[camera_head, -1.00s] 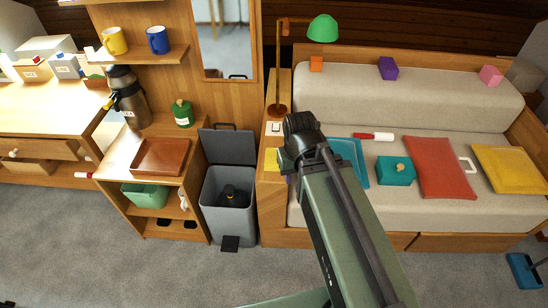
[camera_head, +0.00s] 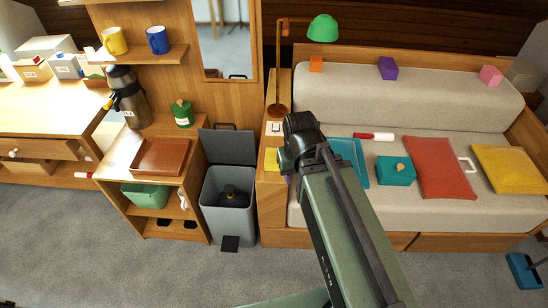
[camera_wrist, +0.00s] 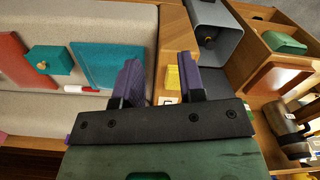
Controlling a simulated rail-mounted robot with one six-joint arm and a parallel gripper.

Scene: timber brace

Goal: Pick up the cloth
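A small flat yellow piece (camera_head: 271,159), which looks like the cloth, lies on the narrow wooden ledge at the left end of the sofa. In the wrist view, the yellow piece (camera_wrist: 172,78) shows between the two purple fingers of my gripper (camera_wrist: 160,74), nearer the right finger. My gripper is open, with nothing held between its fingers. Its height above the ledge is hard to judge. In the head view my own arm hides most of the gripper and may cover part of the yellow piece.
A grey bin (camera_head: 228,192) with its lid up stands left of the ledge. A lamp (camera_head: 279,108) rises at the ledge's back. A teal panel (camera_head: 350,160), a teal box (camera_head: 396,171) and a red cushion (camera_head: 440,168) lie on the sofa to the right.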

